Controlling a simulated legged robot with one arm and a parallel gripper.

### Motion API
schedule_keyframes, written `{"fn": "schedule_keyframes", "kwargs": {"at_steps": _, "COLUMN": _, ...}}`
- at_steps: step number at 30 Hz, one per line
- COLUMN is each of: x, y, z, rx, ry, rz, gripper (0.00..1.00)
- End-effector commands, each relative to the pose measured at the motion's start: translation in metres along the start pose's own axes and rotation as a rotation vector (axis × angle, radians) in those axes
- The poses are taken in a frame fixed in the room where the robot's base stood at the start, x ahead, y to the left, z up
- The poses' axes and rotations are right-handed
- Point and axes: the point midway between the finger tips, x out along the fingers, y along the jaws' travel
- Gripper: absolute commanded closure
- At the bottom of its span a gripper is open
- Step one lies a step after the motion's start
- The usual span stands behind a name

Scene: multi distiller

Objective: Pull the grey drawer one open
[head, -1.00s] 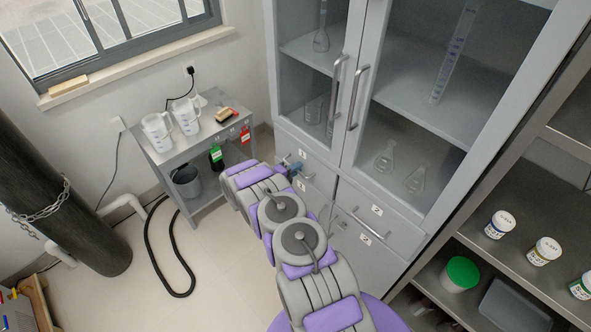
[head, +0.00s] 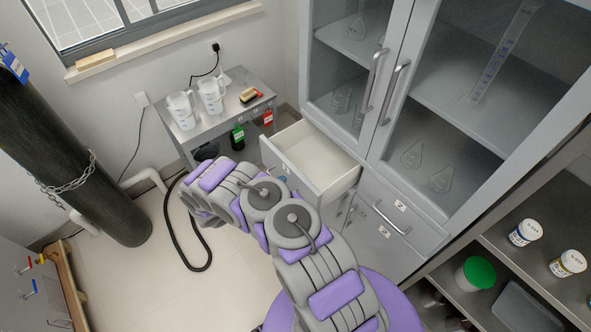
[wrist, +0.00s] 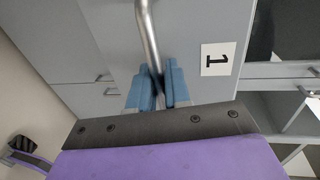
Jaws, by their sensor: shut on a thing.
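The grey drawer one (head: 322,160) stands pulled out from the grey cabinet in the head view, and its pale inside looks empty. In the wrist view its front (wrist: 190,45) carries a label with the number 1 (wrist: 219,59). My gripper (wrist: 158,88) has blue fingers shut around the drawer's curved metal handle (wrist: 147,35). In the head view my arm reaches to the drawer's front, and the arm hides the gripper and the handle.
Drawer two (head: 397,215) is shut to the right. Glass cabinet doors (head: 385,90) are shut above. A grey side table (head: 225,120) with two jugs stands left of the open drawer. An open shelf (head: 520,260) with jars is at the right. A black hose (head: 178,240) lies on the floor.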

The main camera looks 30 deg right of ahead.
Motion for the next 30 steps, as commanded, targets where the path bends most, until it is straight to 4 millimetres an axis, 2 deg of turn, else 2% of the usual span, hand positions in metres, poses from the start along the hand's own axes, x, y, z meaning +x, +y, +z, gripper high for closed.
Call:
{"fn": "schedule_keyframes", "kwargs": {"at_steps": 1, "x": -0.013, "y": 0.005, "z": 0.000, "rx": -0.001, "ry": -0.002, "rz": 0.006, "gripper": 1.00}}
{"fn": "schedule_keyframes", "kwargs": {"at_steps": 3, "x": -0.028, "y": 0.008, "z": 0.000, "rx": -0.001, "ry": -0.001, "rz": 0.008, "gripper": 1.00}}
{"fn": "schedule_keyframes", "kwargs": {"at_steps": 9, "x": -0.054, "y": 0.014, "z": 0.000, "rx": -0.001, "ry": 0.001, "rz": 0.008, "gripper": 1.00}}
{"fn": "schedule_keyframes", "kwargs": {"at_steps": 15, "x": -0.064, "y": 0.016, "z": -0.001, "rx": -0.003, "ry": 0.001, "rz": 0.006, "gripper": 1.00}}
{"fn": "schedule_keyframes", "kwargs": {"at_steps": 25, "x": -0.065, "y": 0.016, "z": 0.000, "rx": -0.003, "ry": 0.002, "rz": 0.007, "gripper": 1.00}}
{"fn": "schedule_keyframes", "kwargs": {"at_steps": 26, "x": -0.065, "y": 0.017, "z": 0.000, "rx": -0.003, "ry": 0.002, "rz": 0.007, "gripper": 0.81}}
{"fn": "schedule_keyframes", "kwargs": {"at_steps": 30, "x": -0.065, "y": 0.016, "z": 0.000, "rx": -0.001, "ry": 0.001, "rz": 0.006, "gripper": 0.67}}
